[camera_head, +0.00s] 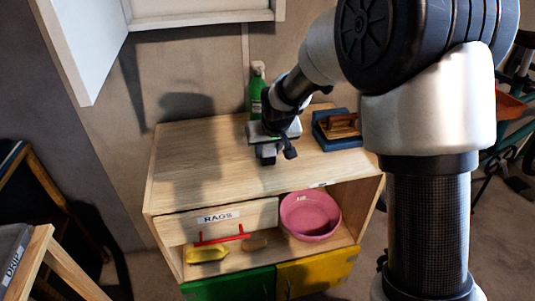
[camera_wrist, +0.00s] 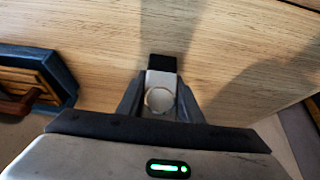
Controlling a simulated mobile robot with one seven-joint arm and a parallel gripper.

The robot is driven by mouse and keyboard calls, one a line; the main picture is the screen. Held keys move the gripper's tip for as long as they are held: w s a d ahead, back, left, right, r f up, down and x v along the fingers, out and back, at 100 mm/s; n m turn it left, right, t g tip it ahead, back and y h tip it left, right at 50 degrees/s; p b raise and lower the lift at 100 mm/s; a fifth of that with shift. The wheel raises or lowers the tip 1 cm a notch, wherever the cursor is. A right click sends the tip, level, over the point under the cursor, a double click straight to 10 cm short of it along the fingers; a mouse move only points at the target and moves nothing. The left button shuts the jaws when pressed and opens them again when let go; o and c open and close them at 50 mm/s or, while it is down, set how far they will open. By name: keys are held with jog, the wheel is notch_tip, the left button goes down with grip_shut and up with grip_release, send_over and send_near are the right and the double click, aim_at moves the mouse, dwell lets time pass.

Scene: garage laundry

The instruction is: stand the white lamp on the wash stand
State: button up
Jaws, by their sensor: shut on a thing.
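The wash stand appears to be the wooden cabinet with a pale wood top (camera_head: 195,165); the top also fills much of the wrist view (camera_wrist: 235,55). My gripper (camera_head: 269,150) is over the right half of this top. In the wrist view my gripper (camera_wrist: 160,108) is shut on a small white thing with a round face and a black end, apparently the white lamp (camera_wrist: 161,79). In the head view the gripper hides most of it. I cannot tell whether it touches the wood.
A green bottle (camera_head: 257,91) stands behind the gripper. A blue tray with a wooden brush (camera_head: 337,128) lies to its right. The top's left half is clear. Below are a pink bowl (camera_head: 310,216) and a yellow bottle (camera_head: 207,255). An open white cabinet door (camera_head: 85,45) hangs upper left.

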jog(key=shift+f, duration=0.3)
jog(key=shift+f, duration=0.15)
jog(key=o, duration=1.1)
